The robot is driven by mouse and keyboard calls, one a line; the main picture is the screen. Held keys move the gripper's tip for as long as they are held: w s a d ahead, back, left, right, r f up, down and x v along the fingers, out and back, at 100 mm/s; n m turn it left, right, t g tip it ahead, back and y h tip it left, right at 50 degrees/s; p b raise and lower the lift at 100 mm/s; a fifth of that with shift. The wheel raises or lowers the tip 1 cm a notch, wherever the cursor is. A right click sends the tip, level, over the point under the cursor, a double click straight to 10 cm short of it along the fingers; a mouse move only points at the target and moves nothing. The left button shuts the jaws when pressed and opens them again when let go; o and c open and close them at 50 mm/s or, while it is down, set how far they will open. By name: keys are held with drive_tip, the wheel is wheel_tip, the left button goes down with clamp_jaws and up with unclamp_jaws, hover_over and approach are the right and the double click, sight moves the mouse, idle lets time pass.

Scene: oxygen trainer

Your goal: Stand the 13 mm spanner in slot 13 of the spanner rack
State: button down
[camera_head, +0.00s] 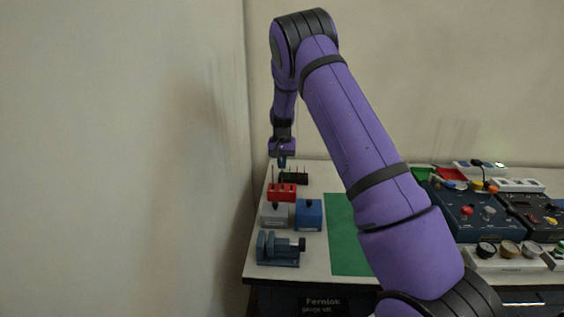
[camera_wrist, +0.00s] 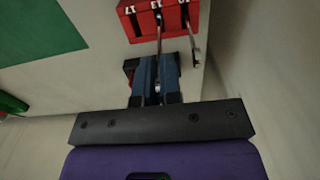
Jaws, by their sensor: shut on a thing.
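The red spanner rack (camera_head: 284,196) stands at the left of the bench. In the wrist view the rack (camera_wrist: 138,29) shows at the top, with slot labels including 17 and 13. My gripper (camera_wrist: 157,75) has blue fingers shut on the thin metal 13 mm spanner (camera_wrist: 159,42). The spanner runs from between the fingers to the rack face at slot 13; I cannot tell whether its end is inside the slot. Another spanner (camera_wrist: 195,52) stands at the slot to the right. In the head view my gripper (camera_head: 282,162) is just behind the rack, and the held spanner is not clear.
A dark rack (camera_head: 294,178) stands close behind the red rack. A grey block (camera_head: 275,215), a blue block (camera_head: 310,215) and a vise (camera_head: 278,250) stand in front. A green mat (camera_head: 345,235) lies to the right. The wall is close on the left.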

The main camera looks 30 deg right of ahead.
drive_tip(key=shift+f, duration=1.1)
drive_tip(key=c, duration=1.2)
unclamp_jaws()
wheel_tip(320, 180, up, 11)
drive_tip(key=shift+f, duration=0.2)
drive_tip(key=shift+s+a+r, duration=0.1)
drive_tip(key=shift+s+r, duration=0.05)
drive_tip(key=shift+r, duration=0.25)
drive_tip(key=s+a+r+n+t, duration=0.15)
drive_tip(key=s+a+r, duration=0.35)
drive_tip(key=s+r, duration=0.55)
drive_tip(key=s+a+r+n+t, duration=0.15)
drive_tip(key=s+a+r, duration=0.35)
drive_tip(key=s+r, duration=0.55)
drive_tip(key=s+a+n, duration=0.1)
drive_tip(key=s, duration=0.7)
drive_tip(key=s+a+n+t, duration=0.1)
drive_tip(key=s+a, duration=0.1)
drive_tip(key=s, duration=0.7)
drive_tip(key=s+a+n+t, duration=0.1)
drive_tip(key=s+a, duration=0.1)
drive_tip(key=s, duration=0.6)
drive_tip(key=shift+s+a+f+n, duration=0.1)
drive_tip(key=shift+s+f+n, duration=0.25)
drive_tip(key=shift+n, duration=0.05)
